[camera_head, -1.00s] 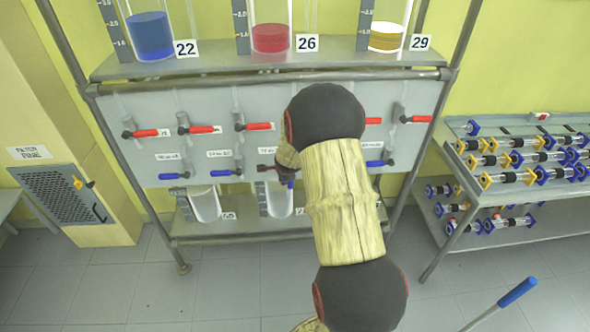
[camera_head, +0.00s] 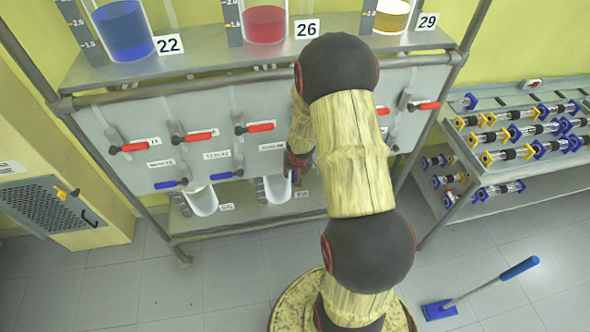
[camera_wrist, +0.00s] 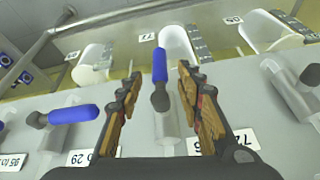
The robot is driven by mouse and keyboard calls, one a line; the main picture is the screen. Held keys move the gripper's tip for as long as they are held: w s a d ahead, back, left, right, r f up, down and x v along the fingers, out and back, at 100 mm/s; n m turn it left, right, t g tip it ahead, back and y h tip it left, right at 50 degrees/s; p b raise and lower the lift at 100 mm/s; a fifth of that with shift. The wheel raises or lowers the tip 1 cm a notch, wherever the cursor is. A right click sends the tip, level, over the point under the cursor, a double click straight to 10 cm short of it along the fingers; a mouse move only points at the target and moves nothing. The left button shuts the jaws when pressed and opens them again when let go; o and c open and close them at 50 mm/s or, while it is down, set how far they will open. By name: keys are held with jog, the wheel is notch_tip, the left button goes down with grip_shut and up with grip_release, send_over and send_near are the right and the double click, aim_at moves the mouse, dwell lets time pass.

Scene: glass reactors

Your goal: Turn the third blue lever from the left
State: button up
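Two blue levers, the first (camera_head: 171,184) and second (camera_head: 226,175) from the left, lie level on the grey panel (camera_head: 110,170) in the head view. The third blue lever (camera_wrist: 160,64) shows in the wrist view, between the fingers of my gripper (camera_wrist: 160,84). It points up in that picture, crosswise to the neighbouring blue lever (camera_wrist: 74,114) on its left. The fingers stand apart on either side of it, with a gap visible on both sides.
Red levers (camera_head: 201,136) run in a row above the blue ones. Glass vessels with blue (camera_head: 122,32), red (camera_head: 265,22) and yellow liquid stand on the shelf above. White containers (camera_head: 203,200) sit below. A rack (camera_head: 550,195) stands right; a blue-handled tool (camera_head: 490,288) lies on the floor.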

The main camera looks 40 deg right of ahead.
aim_at(295, 176)
jog(key=b+x, duration=0.3)
jog(key=x, duration=0.4)
jog(key=shift+f, duration=0.35)
grip_shut()
dwell(0.6)
